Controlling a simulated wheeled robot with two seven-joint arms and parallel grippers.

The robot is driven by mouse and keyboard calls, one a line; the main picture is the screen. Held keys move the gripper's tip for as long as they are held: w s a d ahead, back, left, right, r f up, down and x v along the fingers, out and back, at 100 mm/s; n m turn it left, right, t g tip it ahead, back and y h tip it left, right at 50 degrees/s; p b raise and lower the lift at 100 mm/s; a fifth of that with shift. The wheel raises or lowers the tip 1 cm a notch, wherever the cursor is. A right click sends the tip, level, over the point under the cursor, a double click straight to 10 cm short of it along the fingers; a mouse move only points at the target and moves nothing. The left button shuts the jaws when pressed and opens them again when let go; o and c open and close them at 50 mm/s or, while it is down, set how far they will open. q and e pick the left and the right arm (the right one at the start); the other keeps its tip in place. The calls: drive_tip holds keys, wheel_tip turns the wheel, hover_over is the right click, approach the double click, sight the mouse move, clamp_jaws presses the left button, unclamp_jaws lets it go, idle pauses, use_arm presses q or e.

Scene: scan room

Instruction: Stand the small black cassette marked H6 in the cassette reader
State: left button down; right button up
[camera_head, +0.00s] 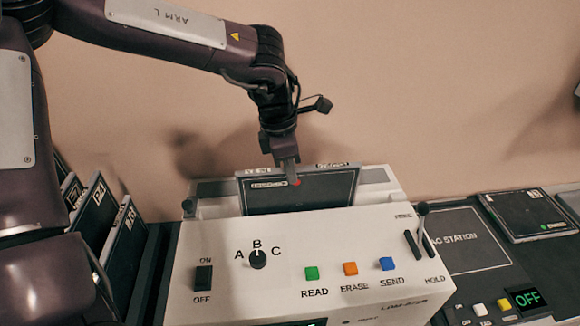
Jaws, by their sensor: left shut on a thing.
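The cassette reader (240,226) is a white sloped console with a raised back part. A black cassette (325,192) stands nearly upright at its top, behind the front panel. Its lower edge meets the panel's top edge, so I cannot tell how deep it sits. White labels run along its upper edge, too small to read, so I cannot confirm H6. My left gripper (290,176) comes down from above and is shut on this cassette's upper edge, left of its middle. A red spot shows by the fingertips. My right gripper is not in view.
Several dark cassettes (125,232) stand in a rack at the left, partly behind my arm. Another cassette (527,213) lies flat at the right on the dark desk. A black lever (422,222) rises at the reader's right side. A wall is close behind.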

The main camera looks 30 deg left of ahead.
use_arm(q)
drive_tip(key=shift+f+b, duration=0.65)
drive_tip(key=shift+f, duration=0.1)
drive_tip(key=c, duration=1.4)
unclamp_jaws()
drive_tip(key=shift+o, duration=0.3)
drive_tip(key=shift+s, duration=0.1)
drive_tip(key=shift+r, duration=0.45)
drive_tip(key=r, duration=0.4)
drive_tip(key=a+r+b, duration=0.1)
drive_tip(key=r, duration=0.1)
drive_tip(key=shift+s+r, duration=0.35)
drive_tip(key=shift+r, duration=0.05)
drive_tip(key=shift+r, duration=0.1)
